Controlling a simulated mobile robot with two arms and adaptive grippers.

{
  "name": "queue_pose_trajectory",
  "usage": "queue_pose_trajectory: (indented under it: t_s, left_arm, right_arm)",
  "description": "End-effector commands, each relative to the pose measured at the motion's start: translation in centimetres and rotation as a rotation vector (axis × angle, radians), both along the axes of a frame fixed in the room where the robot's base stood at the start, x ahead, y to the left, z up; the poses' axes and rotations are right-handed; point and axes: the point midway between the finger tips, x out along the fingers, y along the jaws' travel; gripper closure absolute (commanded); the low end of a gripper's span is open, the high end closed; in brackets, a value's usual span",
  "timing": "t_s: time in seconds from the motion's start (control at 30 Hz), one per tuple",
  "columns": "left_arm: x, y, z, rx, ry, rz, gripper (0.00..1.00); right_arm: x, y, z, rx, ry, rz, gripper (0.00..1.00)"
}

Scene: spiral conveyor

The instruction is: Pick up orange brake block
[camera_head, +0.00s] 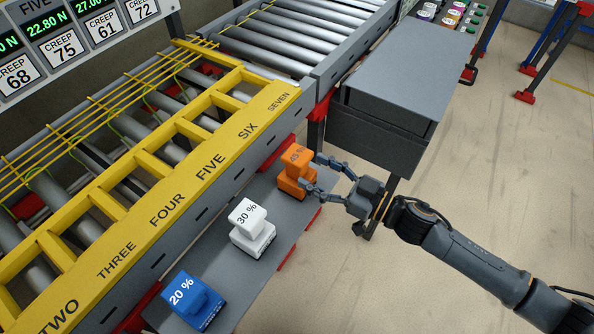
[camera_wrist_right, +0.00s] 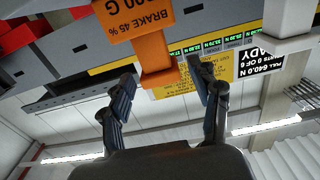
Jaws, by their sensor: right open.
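The orange brake block (camera_head: 292,184) stands upright on the grey shelf (camera_head: 213,255) beside the conveyor, at the far end of a row of blocks. It also shows in the wrist view (camera_wrist_right: 140,26), its narrow part in line with the gap between my fingers. My right gripper (camera_head: 315,174) is open at the block's right side. In the wrist view its fingertips (camera_wrist_right: 161,73) lie on either side of the narrow part; I cannot tell whether they touch it. My left gripper is not in view.
A white 30 % block (camera_head: 250,236) and a blue 20 % block (camera_head: 184,298) stand on the same shelf. The yellow conveyor rail (camera_head: 165,190) runs along the left. A dark grey box (camera_head: 385,120) stands just behind my gripper. Open floor lies to the right.

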Motion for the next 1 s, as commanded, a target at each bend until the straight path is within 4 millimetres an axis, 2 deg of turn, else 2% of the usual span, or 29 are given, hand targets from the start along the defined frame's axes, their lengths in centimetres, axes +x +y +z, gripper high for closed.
queue_pose_trajectory:
  t_s: [0.2,0.5,0.77,1.0]
  left_arm:
    - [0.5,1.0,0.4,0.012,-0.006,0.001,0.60]
    - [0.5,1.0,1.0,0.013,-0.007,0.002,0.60]
    - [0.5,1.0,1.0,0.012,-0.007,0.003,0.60]
    - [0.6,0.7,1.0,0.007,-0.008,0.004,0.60]
  right_arm:
    - [1.1,1.4,-0.1,0.001,0.000,0.000,0.38]
    - [3.4,4.4,-0.6,0.000,0.000,0.000,0.38]
    - [3.6,4.5,-0.7,-0.001,0.000,-0.001,0.38]
    - [3.5,4.5,-0.7,-0.001,0.000,-0.001,0.87]
